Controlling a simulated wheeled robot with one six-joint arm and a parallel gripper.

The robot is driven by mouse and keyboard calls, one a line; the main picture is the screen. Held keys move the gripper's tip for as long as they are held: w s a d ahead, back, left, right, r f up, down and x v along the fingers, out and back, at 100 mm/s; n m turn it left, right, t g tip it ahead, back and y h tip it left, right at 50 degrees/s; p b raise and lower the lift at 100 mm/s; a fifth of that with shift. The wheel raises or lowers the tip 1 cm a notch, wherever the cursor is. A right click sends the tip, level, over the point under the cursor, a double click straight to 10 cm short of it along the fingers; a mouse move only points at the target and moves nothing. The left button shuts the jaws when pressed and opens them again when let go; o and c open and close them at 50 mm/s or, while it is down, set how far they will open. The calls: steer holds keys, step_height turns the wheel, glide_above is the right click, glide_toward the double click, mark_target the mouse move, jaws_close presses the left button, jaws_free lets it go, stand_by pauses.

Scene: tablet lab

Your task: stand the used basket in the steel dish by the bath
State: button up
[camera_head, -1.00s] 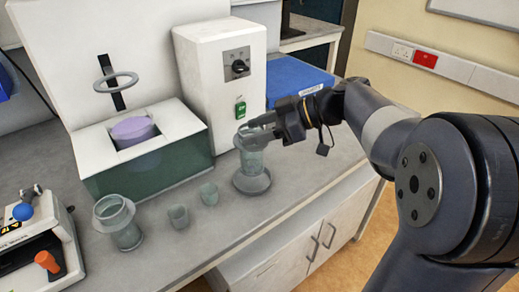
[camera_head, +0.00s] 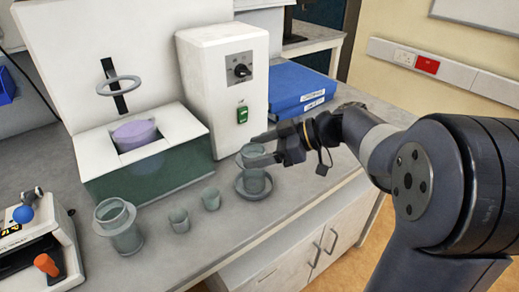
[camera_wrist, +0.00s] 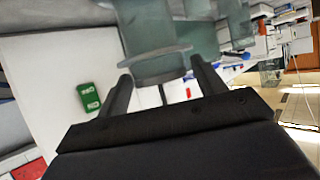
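The used basket (camera_head: 255,182), a clear greenish cylinder, stands upright in the round steel dish (camera_head: 242,193) on the bench. Its upper part is partly hidden by my fingers. In the wrist view the basket (camera_wrist: 160,45) lies between the fingertips. My gripper (camera_head: 254,151) comes in from the right, with one finger on each side of the basket's upper part. The fingers look spread, with a wide gap between them; whether they touch the basket is hard to tell. The bath (camera_head: 150,181), with white top and dark green front, is left of the dish.
Two small clear beakers (camera_head: 179,220) and (camera_head: 211,198) stand left of the dish. A flanged clear vessel (camera_head: 119,228) stands further left. A white control box (camera_head: 220,85) is close behind, and blue binders (camera_head: 300,85) lie behind my gripper. The bench front is clear.

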steer(key=shift+o, duration=0.3)
steer(key=shift+r, duration=0.1)
steer(key=shift+r+p, duration=0.2)
steer(key=shift+p, duration=0.2)
steer(key=v, duration=1.1)
steer(key=shift+d+b, duration=0.35)
steer(key=shift+d, duration=0.1)
steer(key=shift+c, duration=0.3)
